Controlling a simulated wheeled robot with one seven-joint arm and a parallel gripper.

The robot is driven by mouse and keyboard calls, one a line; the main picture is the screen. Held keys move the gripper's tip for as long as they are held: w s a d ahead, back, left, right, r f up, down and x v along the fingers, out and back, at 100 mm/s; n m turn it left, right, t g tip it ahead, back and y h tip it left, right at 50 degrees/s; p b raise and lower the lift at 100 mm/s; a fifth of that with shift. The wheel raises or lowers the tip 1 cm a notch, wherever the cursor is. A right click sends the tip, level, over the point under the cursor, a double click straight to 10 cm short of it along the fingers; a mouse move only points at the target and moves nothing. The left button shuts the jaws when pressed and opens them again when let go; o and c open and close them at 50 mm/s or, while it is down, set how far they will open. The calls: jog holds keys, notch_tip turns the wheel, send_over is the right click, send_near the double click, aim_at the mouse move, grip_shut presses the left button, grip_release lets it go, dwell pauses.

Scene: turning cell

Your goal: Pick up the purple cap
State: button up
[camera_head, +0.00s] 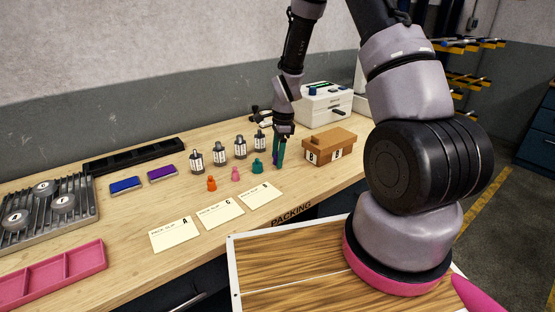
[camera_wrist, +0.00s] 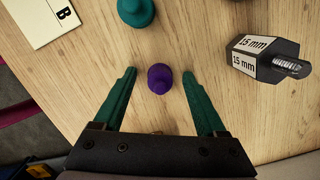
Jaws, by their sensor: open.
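The purple cap (camera_wrist: 160,78) stands on the wooden bench between the fingertips of my gripper (camera_wrist: 160,72) in the wrist view. My gripper is open, with one green finger on each side of the cap and a gap on both sides. In the head view my gripper (camera_head: 279,158) points down at the bench, at the right end of the row of caps. There the purple cap (camera_head: 275,158) is mostly hidden behind the fingers.
A teal cap (camera_wrist: 136,10) and a labelled 15 mm part (camera_wrist: 262,58) stand close by. Orange (camera_head: 211,184) and pink (camera_head: 235,174) caps stand further left. Paper slips (camera_head: 220,213) lie in front. A brown box (camera_head: 330,146) stands right of my gripper.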

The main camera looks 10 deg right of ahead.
jog(key=shift+c, duration=0.3)
grip_shut()
